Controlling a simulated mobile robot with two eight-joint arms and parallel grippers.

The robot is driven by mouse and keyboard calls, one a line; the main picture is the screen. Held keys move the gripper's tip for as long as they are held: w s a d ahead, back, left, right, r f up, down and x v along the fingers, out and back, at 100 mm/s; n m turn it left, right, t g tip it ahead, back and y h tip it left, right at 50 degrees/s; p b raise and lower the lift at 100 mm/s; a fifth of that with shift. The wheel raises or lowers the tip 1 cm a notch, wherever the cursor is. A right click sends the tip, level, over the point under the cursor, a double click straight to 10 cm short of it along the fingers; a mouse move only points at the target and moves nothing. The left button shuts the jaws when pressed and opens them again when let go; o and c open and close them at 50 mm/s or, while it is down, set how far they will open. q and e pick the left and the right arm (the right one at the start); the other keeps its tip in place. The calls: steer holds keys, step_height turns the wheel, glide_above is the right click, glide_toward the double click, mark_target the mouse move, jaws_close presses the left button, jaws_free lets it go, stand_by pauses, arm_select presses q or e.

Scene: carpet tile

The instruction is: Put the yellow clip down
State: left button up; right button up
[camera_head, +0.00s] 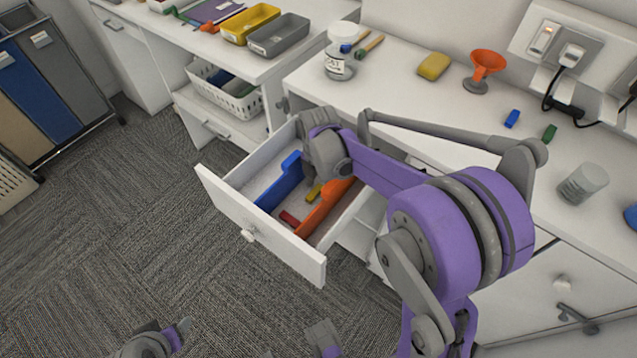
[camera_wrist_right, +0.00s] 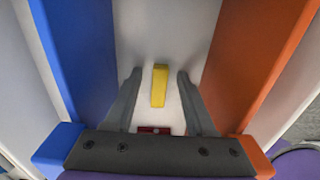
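The yellow clip (camera_head: 313,193) lies in the open drawer (camera_head: 262,226), in the middle compartment between a blue divider (camera_head: 282,181) and an orange divider (camera_head: 328,208). In the right wrist view, my right gripper (camera_wrist_right: 159,76) is open. Its two grey fingers stand on either side of the yellow clip (camera_wrist_right: 159,87), with a gap on each side. A red clip (camera_head: 289,218) lies in the same compartment, nearer the drawer front; it also shows in the right wrist view (camera_wrist_right: 154,130). In the head view the right fingertips are hidden. Grey and purple parts at the bottom edge do not show the left fingers clearly.
The counter behind holds a jar (camera_head: 340,64), a yellow sponge (camera_head: 433,66), an orange funnel (camera_head: 487,66), a blue clip (camera_head: 512,118), a green clip (camera_head: 549,132) and a glass (camera_head: 583,184). The drawer walls and dividers stand close around the right gripper. The carpet in front is clear.

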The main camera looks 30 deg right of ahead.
mark_target(318, 187)
steer(key=shift+r, duration=0.3)
step_height(318, 187, up, 12)
steer(key=p, duration=0.1)
steer(key=shift+p, duration=0.4)
steer(key=shift+f, duration=0.15)
stand_by(0.9)
